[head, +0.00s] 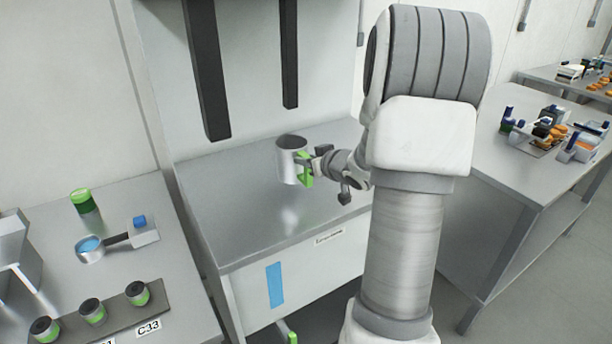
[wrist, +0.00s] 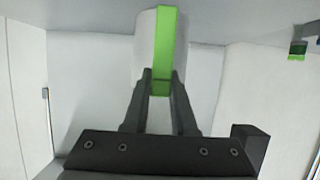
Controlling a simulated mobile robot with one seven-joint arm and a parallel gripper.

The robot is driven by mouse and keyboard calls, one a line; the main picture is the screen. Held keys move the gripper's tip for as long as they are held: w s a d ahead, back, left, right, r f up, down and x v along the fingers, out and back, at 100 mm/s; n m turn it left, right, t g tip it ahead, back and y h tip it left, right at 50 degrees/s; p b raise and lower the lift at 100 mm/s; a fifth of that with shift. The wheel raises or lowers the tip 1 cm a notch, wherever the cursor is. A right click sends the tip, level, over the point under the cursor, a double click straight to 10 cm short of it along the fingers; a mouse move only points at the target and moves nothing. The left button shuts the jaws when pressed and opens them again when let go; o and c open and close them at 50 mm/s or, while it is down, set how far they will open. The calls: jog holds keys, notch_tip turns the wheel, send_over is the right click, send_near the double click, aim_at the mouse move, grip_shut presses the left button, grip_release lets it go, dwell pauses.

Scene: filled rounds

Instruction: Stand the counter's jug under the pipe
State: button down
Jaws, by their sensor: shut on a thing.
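The jug (head: 288,165) is a grey metal cylinder with an open top and a green handle. It is upright at the counter (head: 240,215), toward its back right. My gripper (head: 309,166) reaches it from the right and is shut on the green handle. In the wrist view the green handle (wrist: 164,50) lies between the two dark fingers (wrist: 160,90), with the pale jug body behind it. I cannot tell whether the jug's base touches the counter. Two dark vertical bars (head: 206,75) come down over the counter; I cannot tell whether either is the pipe.
A left bench (head: 60,235) holds a green can (head: 82,201), a grey holder with a blue-filled cup (head: 89,249), and a tray of green-banded cups (head: 92,311). A right table (head: 500,165) carries several small items. The counter's front and left are clear.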

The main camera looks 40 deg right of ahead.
aim_at(307, 172)
jog(key=shift+f+b, duration=0.5)
jog(key=shift+f, duration=1.5)
jog(key=shift+f, duration=0.15)
jog(key=c, duration=0.7)
grip_release()
jog(key=shift+s+r, duration=0.25)
jog(key=shift+r, duration=0.15)
jog(key=p+v, duration=0.2)
jog(key=v, duration=0.9)
jog(key=shift+s, duration=0.25)
